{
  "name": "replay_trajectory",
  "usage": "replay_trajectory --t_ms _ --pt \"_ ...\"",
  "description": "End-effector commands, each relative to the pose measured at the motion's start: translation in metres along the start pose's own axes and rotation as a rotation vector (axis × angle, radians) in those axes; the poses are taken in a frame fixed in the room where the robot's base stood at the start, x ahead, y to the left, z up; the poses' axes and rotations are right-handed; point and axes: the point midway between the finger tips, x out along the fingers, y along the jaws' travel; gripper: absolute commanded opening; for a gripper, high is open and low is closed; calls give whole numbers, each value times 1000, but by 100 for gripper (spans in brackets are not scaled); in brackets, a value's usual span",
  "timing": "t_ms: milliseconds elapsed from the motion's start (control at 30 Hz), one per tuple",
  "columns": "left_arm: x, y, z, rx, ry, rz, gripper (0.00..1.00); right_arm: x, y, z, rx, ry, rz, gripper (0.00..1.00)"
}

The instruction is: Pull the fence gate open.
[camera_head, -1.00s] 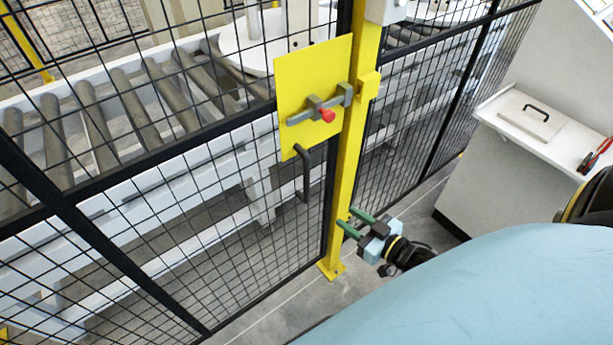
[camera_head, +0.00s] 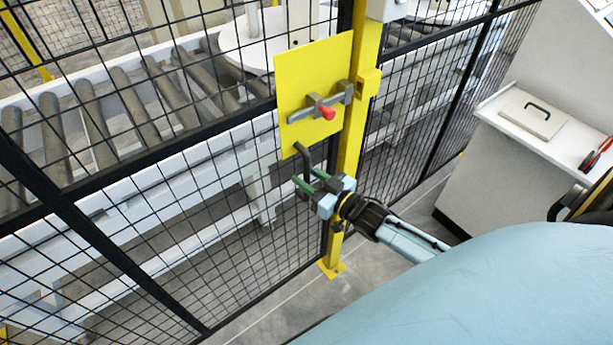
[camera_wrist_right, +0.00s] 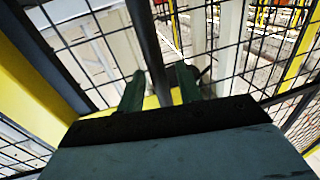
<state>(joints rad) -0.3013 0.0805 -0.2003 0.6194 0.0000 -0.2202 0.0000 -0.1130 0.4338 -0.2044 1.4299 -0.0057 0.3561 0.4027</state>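The fence gate (camera_head: 240,152) is a black mesh panel that stands in line with the yellow post (camera_head: 352,140). It carries a yellow plate (camera_head: 305,75) with a grey slide latch and red knob (camera_head: 327,113). The gate's dark handle (camera_head: 304,155) hangs below the plate; it also shows in the wrist view (camera_wrist_right: 149,45). My right gripper (camera_head: 312,178) is at the handle's lower part. Its green fingers (camera_wrist_right: 158,88) are apart, one on each side of the handle, with small gaps visible. My left gripper is not in view.
A roller conveyor (camera_head: 135,105) stands behind the fence. A white cabinet (camera_head: 480,175) with a shelf is at the right, holding a flat lidded board (camera_head: 532,115). Grey floor is clear around the post's foot (camera_head: 331,268).

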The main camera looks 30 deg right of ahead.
Motion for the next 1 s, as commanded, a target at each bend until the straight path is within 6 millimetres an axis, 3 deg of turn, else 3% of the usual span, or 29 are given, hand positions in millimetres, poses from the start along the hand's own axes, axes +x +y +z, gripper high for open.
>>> replay_trajectory --t_ms 367,633,1000 --pt "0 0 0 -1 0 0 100 6 0 0 1 -2 0 35" --pt "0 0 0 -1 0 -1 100 6 0 0 1 -1 0 1" --pt "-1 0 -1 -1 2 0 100 3 -2 0 1 -2 1 0"
